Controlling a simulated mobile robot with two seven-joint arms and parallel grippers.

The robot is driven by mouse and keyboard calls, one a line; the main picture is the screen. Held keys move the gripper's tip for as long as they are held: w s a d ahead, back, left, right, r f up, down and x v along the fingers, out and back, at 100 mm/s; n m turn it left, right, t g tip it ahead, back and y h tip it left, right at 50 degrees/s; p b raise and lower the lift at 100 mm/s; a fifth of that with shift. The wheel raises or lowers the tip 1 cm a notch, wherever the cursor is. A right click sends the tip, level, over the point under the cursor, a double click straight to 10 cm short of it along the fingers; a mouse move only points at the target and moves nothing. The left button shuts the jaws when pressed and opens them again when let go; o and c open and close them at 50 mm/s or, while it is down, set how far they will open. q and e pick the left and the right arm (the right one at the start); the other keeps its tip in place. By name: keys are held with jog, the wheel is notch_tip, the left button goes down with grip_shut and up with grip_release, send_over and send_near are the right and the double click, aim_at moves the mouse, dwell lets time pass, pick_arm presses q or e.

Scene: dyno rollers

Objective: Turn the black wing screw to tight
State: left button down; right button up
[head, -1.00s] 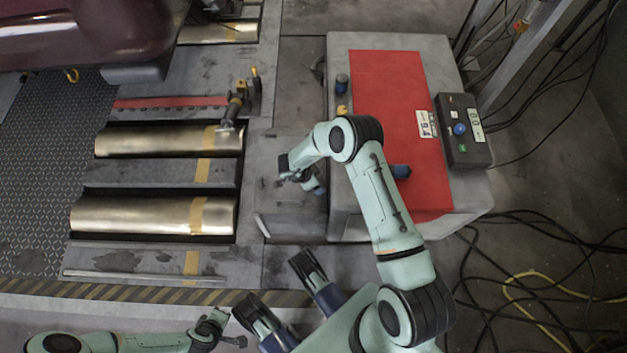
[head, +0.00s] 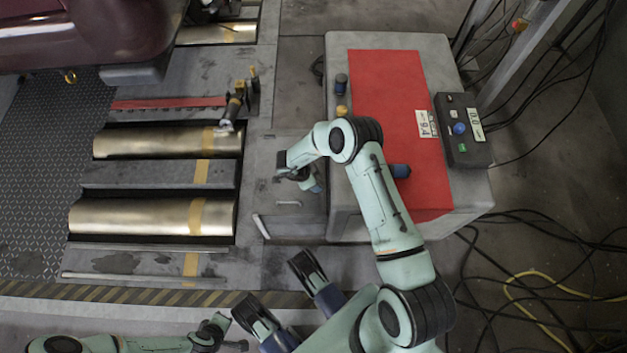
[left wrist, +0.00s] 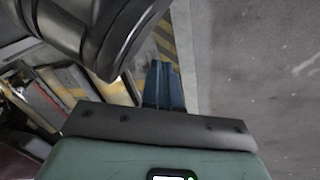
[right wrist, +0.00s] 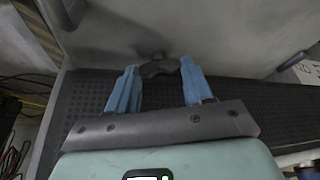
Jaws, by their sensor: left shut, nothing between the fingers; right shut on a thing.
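The black wing screw (right wrist: 158,67) sticks out from a grey panel in the right wrist view. The two blue fingers of my right gripper (right wrist: 158,68) stand on either side of it and are shut on it. In the head view my right gripper (head: 315,187) is beside the left side of the grey cabinet, and my arm hides the screw there. My left gripper (left wrist: 163,65) is shut and empty in the left wrist view, with its blue fingers together over the floor.
The grey cabinet (head: 336,215) has a red top panel (head: 385,85) and a black control box (head: 463,140). Brass-coloured rollers (head: 140,214) lie in the floor at left. Black cables (head: 500,255) cover the floor at right. A dark red vehicle (head: 80,30) is at top left.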

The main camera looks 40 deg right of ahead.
pick_arm(q)
jog(key=shift+s+a+f+g+b, duration=0.2)
jog(key=shift+s+f+g+b, duration=0.3)
jog(key=shift+s+f, duration=0.7)
pick_arm(e)
jog(key=shift+w+m+g+y, duration=0.1)
jog(key=shift+m+g+y, duration=0.2)
jog(key=shift+m, duration=0.75)
jog(key=shift+w+m+g+y, duration=0.15)
jog(key=shift+m+g, duration=0.25)
jog(key=shift+m, duration=0.65)
pick_arm(q)
jog(key=shift+s, duration=0.2)
pick_arm(e)
jog(key=o, duration=1)
jog(key=shift+o, duration=0.2)
pick_arm(q)
jog(key=shift+r, duration=0.1)
pick_arm(e)
jog(key=shift+r, duration=0.1)
pick_arm(q)
jog(key=w+r+t+p, duration=0.2)
jog(key=w+r+p, duration=0.1)
jog(key=w+r, duration=0.2)
jog(key=shift+w+d+r, duration=0.3)
jog(key=shift+w+d, duration=0.15)
jog(key=shift+w, duration=0.25)
pick_arm(e)
jog(key=v, duration=1.3)
